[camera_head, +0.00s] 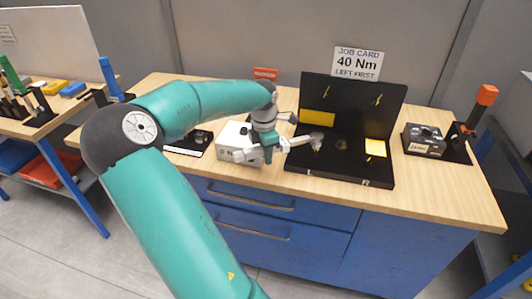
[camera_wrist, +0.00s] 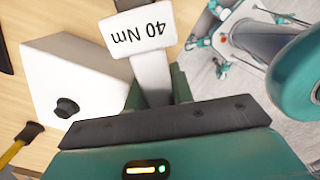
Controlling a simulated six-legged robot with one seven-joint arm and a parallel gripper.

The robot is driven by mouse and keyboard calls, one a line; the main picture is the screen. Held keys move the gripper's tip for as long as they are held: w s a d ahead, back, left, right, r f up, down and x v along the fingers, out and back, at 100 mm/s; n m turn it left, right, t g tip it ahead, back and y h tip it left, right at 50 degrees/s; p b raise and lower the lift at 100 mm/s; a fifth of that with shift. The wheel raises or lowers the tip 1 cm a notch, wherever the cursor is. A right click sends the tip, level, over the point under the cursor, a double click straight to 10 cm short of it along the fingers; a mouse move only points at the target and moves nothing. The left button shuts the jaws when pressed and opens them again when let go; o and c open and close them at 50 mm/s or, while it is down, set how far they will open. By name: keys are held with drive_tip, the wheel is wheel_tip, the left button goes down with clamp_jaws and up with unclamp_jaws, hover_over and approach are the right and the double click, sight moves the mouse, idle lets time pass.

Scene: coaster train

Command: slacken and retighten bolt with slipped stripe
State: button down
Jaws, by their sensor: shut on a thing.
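My gripper (camera_head: 268,153) is over the bench, in front of a white box. In the wrist view my gripper (camera_wrist: 157,90) is shut on a pale torque wrench (camera_wrist: 152,72) with a white "40 Nm" label. In the head view the wrench (camera_head: 299,141) reaches right over the black fixture (camera_head: 350,174); I cannot tell whether its end touches a bolt. The fixture's upright back panel has two yellow-green stripe marks (camera_head: 327,92). Its base is marked L and R at the front. Dark bolt-like parts (camera_head: 341,144) on the base are too small to read for stripes.
The white box (camera_head: 229,142) has a black knob (camera_wrist: 67,107) in the wrist view. A job card (camera_head: 358,63) reads "40 Nm, LEFT FIRST". A grey device (camera_head: 424,140) and an orange-topped tool (camera_head: 486,96) stand right. Another bench with tools is left. Bare bench lies along the front edge.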

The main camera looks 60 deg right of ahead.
drive_tip(key=shift+w+f, duration=0.1)
drive_tip(key=shift+f, duration=1.75)
idle(1.9)
drive_tip(key=shift+w+d+m, duration=0.4)
drive_tip(key=shift+w+d, duration=0.05)
drive_tip(key=shift+w, duration=0.05)
idle(0.5)
drive_tip(key=shift+r, duration=0.2)
